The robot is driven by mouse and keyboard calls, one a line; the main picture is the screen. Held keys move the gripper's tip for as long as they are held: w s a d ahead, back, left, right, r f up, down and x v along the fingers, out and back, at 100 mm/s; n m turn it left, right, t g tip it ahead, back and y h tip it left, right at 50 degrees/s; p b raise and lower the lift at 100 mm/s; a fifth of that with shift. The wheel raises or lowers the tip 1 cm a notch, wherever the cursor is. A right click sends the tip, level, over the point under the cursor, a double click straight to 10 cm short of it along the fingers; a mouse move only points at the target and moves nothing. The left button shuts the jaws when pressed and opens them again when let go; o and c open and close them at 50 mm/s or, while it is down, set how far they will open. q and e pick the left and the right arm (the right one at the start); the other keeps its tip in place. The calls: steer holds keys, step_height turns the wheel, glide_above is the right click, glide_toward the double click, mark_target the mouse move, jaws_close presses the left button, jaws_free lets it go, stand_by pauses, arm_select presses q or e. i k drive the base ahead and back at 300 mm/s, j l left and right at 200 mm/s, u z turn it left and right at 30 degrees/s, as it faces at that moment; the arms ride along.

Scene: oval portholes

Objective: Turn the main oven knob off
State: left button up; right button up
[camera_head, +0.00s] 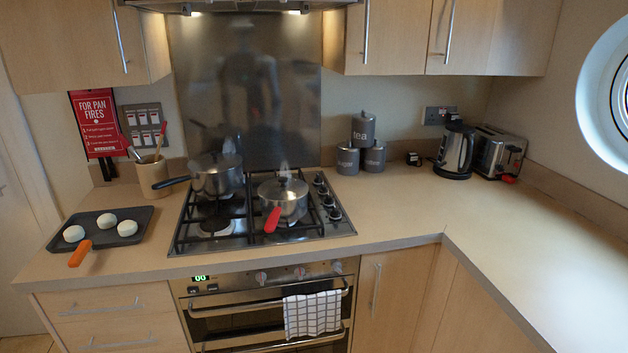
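The oven (262,312) is built in under the counter, with its doors shut. Its front control panel (232,281) has a green lit display at the left and a few round knobs. One knob (260,277) is near the panel's middle, another knob (299,272) is right of it, and a third knob (336,267) is near the right end. Labels and pointer marks are too small to read, so I cannot tell which is the main oven knob or how it is set. Neither of my grippers is in view.
A checked towel (312,314) hangs on the oven handle. Above, the gas hob (258,236) bears two lidded pans, the nearer with a red handle (272,220) pointing forward.

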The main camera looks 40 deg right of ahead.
mark_target(336, 266)
steer(key=z, duration=1.45)
